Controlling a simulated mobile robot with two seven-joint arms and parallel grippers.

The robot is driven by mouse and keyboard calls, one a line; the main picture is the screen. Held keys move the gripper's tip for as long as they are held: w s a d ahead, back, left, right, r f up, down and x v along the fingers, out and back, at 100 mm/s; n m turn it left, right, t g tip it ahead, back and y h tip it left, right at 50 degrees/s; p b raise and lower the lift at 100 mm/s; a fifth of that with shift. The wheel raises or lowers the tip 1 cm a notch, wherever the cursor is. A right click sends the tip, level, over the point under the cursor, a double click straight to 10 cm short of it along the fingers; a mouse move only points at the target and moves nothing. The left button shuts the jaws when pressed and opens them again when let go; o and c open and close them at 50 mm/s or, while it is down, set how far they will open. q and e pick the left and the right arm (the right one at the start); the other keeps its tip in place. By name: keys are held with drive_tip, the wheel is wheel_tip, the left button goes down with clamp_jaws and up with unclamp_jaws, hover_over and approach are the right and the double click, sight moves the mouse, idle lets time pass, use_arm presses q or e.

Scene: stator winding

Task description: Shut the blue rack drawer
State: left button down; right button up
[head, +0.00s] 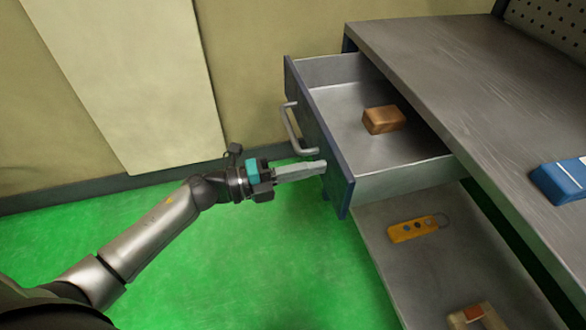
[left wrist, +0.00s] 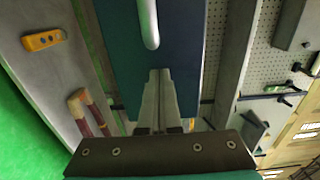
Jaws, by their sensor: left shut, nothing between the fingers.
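The blue rack drawer (head: 318,135) stands pulled out from under the grey worktop, with a brown block (head: 384,120) lying inside. Its silver bar handle (head: 297,130) is on the front; the handle also shows in the left wrist view (left wrist: 148,22). My left gripper (head: 322,167) is shut and empty, its fingertips at the drawer front, below and beside the handle. In the left wrist view the fingertips (left wrist: 160,75) are at the lower part of the blue front panel (left wrist: 185,50). I cannot tell if they touch it. My right gripper is not in view.
The grey worktop (head: 440,60) lies to the right, with a blue object (head: 562,180) on it. A lower shelf (head: 440,270) holds a yellow device (head: 417,228) and a red-and-tan item (head: 476,315). Green floor (head: 270,260) in front of the drawer is clear.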

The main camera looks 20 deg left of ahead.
use_arm(q)
hover_over(363, 172)
drive_tip(key=b+x, duration=0.1)
drive_tip(key=x, duration=0.6)
drive_tip(key=shift+d, duration=0.2)
drive_tip(key=shift+w+d, duration=0.35)
drive_tip(key=shift+d, duration=0.1)
drive_tip(key=shift+r, duration=0.15)
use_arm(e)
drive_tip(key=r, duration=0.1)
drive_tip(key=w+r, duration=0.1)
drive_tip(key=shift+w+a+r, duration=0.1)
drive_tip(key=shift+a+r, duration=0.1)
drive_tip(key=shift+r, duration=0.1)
use_arm(q)
drive_tip(key=shift+d+r, duration=0.1)
